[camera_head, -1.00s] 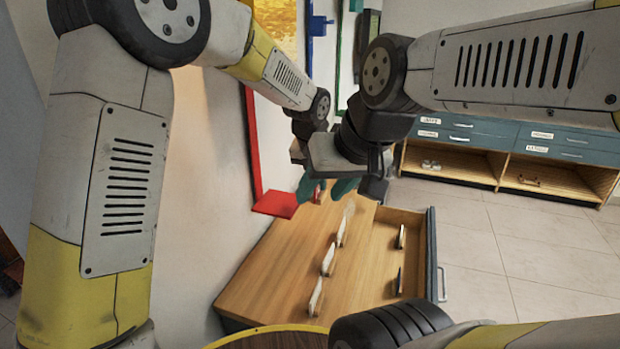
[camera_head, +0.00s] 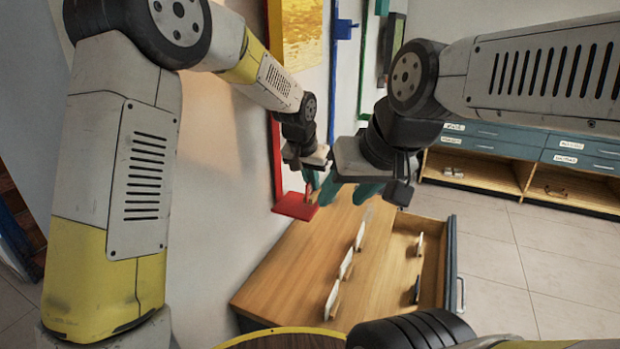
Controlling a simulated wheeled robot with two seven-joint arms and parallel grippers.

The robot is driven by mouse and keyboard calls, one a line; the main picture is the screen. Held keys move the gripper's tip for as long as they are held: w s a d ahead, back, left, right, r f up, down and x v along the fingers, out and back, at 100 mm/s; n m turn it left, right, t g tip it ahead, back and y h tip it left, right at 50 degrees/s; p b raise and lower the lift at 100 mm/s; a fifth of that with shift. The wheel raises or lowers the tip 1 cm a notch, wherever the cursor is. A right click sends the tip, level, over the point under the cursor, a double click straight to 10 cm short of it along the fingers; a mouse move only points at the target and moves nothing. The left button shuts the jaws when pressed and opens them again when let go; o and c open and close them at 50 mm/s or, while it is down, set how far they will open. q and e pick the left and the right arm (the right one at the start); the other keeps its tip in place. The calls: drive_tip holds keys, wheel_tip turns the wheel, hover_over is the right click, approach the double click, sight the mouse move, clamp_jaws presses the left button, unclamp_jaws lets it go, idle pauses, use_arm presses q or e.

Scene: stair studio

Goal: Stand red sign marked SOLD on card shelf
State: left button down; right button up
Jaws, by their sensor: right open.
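The red sign (camera_head: 308,192) is a small upright red piece at the fingertips of my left gripper (camera_head: 311,178). Its marking cannot be read at this size. My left gripper appears shut on it. The card shelf (camera_head: 292,208) is a flat red ledge at the foot of the red frame on the wall. The sign is over or at its right part, and I cannot tell whether it touches. My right gripper (camera_head: 350,193) is open and empty, with teal fingers spread, right of the sign and above the wooden cabinet. It stands close to my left gripper.
A wooden cabinet (camera_head: 290,278) stands below, with several upright white cards (camera_head: 346,264) on its top. Its drawer (camera_head: 452,265) is pulled out on the right and holds small cards. A blue cabinet with open shelves (camera_head: 490,172) stands behind. Tiled floor on the right is clear.

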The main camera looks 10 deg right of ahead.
use_arm(q)
drive_tip(key=shift+w+a+f, duration=0.15)
drive_tip(key=shift+w+a, duration=0.45)
drive_tip(key=shift+a, duration=0.3)
drive_tip(key=shift+f, duration=1.15)
drive_tip(key=shift+f, duration=0.1)
drive_tip(key=c, duration=1.5)
unclamp_jaws()
drive_tip(key=shift+c, duration=0.2)
